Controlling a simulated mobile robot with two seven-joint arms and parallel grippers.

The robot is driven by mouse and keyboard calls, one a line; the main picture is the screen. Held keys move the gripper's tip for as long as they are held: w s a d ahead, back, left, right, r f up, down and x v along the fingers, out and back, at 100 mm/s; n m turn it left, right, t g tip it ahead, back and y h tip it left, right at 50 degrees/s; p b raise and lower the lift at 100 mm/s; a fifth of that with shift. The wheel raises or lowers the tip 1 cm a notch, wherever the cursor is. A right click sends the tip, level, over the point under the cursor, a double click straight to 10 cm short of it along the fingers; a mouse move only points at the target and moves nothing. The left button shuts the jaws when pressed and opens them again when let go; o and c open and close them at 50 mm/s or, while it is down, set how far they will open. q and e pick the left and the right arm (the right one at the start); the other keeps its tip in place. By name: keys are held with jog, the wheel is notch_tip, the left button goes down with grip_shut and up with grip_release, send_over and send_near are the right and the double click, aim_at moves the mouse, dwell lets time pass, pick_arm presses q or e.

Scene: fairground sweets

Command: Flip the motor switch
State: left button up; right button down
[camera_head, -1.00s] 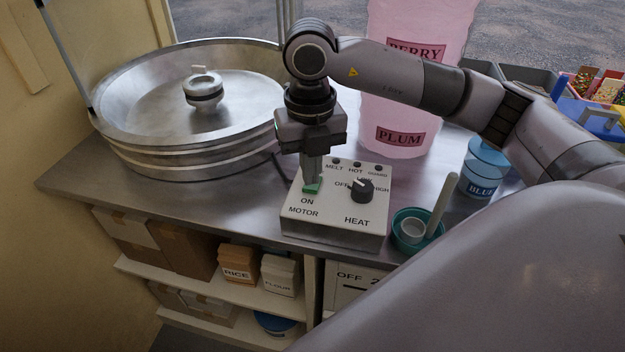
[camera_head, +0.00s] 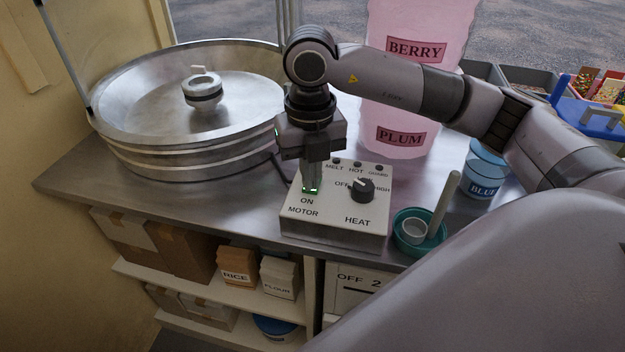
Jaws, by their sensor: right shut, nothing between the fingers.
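The control box (camera_head: 335,226) stands on the metal counter, with a MOTOR side on the left and a HEAT side on the right. The black heat knob (camera_head: 361,190) is to the right of the fingers. My left gripper is not in view.
A wide metal floss pan (camera_head: 140,145) with a central spinner head (camera_head: 203,88) stands at the left. A teal bowl (camera_head: 440,243) with a scoop is right of the box.

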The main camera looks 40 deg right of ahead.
jog(key=shift+r+p, duration=2.55)
jog(key=shift+r, duration=0.9)
